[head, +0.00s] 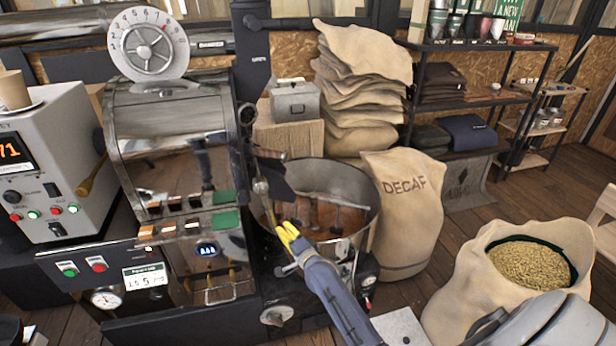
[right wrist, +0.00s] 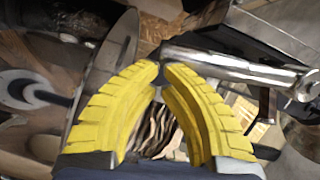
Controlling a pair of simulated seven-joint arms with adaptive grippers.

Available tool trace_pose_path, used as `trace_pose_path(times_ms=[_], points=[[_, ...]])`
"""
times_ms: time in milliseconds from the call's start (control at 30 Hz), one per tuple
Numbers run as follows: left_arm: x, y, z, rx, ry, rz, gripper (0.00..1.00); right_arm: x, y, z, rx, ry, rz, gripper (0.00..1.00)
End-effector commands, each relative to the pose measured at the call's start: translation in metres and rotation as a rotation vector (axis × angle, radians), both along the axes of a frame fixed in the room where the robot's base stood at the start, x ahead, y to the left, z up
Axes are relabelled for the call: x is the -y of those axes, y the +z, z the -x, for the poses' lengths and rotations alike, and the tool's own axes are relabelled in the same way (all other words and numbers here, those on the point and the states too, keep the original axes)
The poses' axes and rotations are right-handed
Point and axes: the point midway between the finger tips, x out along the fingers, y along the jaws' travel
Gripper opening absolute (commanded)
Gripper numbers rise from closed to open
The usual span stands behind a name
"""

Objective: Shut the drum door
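The drum roaster (head: 170,140) stands at the left with its metal drum front. A dark flat plate that looks like the drum door (head: 277,182) stands swung out at the drum's right side, above the cooling bin. A pale metal bar (head: 262,190) hangs beside it; a silver bar (right wrist: 230,65) also shows in the right wrist view, just beyond the fingertips. My right gripper (head: 288,232) is below and slightly right of the plate, over the bin's near rim. Its yellow fingers (right wrist: 161,68) are nearly together and look empty; contact with the bar cannot be told. My left gripper is out of view.
The round cooling bin (head: 355,190) with stirring arms lies below the door. A control box (head: 50,150) stands at far left. A DECAF sack (head: 405,215) and an open sack of beans (head: 470,290) stand right of the bin.

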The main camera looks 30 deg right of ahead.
Motion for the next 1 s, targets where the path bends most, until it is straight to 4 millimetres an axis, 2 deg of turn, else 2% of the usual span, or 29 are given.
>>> trace_pose_path(times_ms=[233, 1000], points=[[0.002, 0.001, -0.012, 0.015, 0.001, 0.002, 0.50, -0.008, -0.004, -0.001, -0.001, -0.010, 0.001, 0.00], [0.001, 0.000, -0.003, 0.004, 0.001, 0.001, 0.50, -0.008, -0.006, 0.001, -0.002, -0.009, 0.004, 0.00]])
